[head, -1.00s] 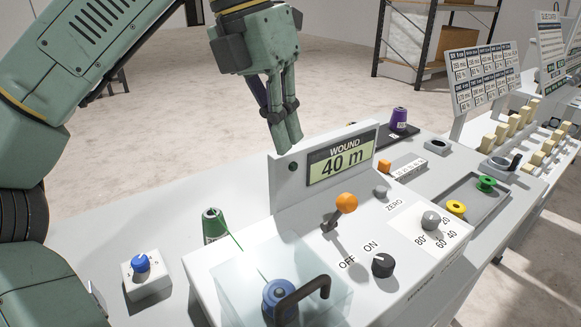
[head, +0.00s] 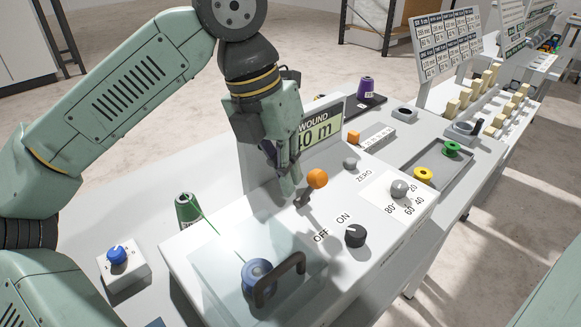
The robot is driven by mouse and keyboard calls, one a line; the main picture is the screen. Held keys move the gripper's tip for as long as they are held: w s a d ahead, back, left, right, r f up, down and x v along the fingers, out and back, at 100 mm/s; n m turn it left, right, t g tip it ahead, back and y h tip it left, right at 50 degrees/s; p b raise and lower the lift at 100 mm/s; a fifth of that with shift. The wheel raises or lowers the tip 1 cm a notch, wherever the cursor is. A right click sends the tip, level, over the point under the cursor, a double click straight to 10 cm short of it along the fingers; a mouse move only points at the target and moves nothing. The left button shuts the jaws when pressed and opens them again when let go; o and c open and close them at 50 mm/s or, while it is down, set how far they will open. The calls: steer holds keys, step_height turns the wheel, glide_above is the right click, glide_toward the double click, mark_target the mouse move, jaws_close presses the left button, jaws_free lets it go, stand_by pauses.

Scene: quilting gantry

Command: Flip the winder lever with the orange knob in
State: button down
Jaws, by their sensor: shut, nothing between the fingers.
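The winder lever (head: 307,194) with its orange knob (head: 317,179) stands up from the sloping top of the grey winder, in front of the display panel. My gripper (head: 288,193) is shut and empty, pointing down just left of the lever. Its fingertips look close to the lever; I cannot tell whether they touch it.
A clear cover with a dark handle (head: 279,279) encloses a blue spool (head: 257,272). A black ON/OFF dial (head: 355,235) and a grey dial (head: 399,188) lie to the right. A green thread cone (head: 188,209) and blue knob (head: 116,255) stand left. A tray (head: 408,166) holds yellow and green bobbins.

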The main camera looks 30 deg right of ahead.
mark_target(317, 179)
steer(key=shift+s+d+f, duration=0.15)
steer(key=shift+s+d, duration=0.05)
steer(key=shift+s, duration=0.1)
steer(key=shift+s+d+f+b, duration=0.3)
steer(key=shift+s+f+b, duration=0.1)
steer(key=shift+s+b, duration=0.25)
steer(key=shift+s, duration=0.3)
